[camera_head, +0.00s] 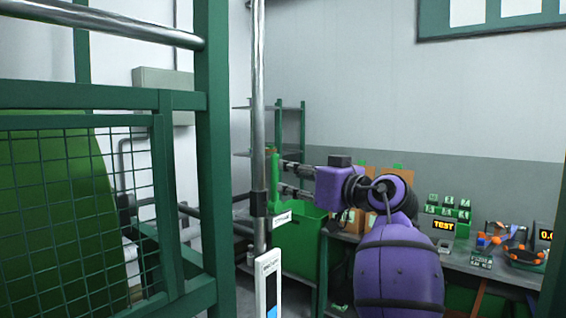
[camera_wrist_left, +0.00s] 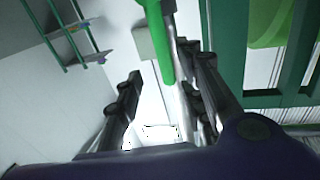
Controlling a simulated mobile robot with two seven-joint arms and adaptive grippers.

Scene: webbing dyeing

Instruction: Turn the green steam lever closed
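The green steam lever (camera_head: 273,182) stands nearly upright beside the vertical steel pipe (camera_head: 258,95), at the black valve fitting (camera_head: 259,203). My left gripper (camera_head: 284,176) comes to it from the right, fingers pointing left, with the fingertips at or very near the lever. In the left wrist view the two fingers (camera_wrist_left: 163,68) are spread apart. The green lever (camera_wrist_left: 156,38) reaches down into the gap between them, closer to the right-hand finger. I cannot tell whether either finger touches it. My right gripper is not in view.
A green frame with mesh (camera_head: 90,200) fills the left side. A label tag (camera_head: 283,219) and a white gauge panel (camera_head: 268,285) are on the pipe. A green bin (camera_head: 300,245) stands behind. A bench (camera_head: 480,262) with displays and orange-blue items is at right.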

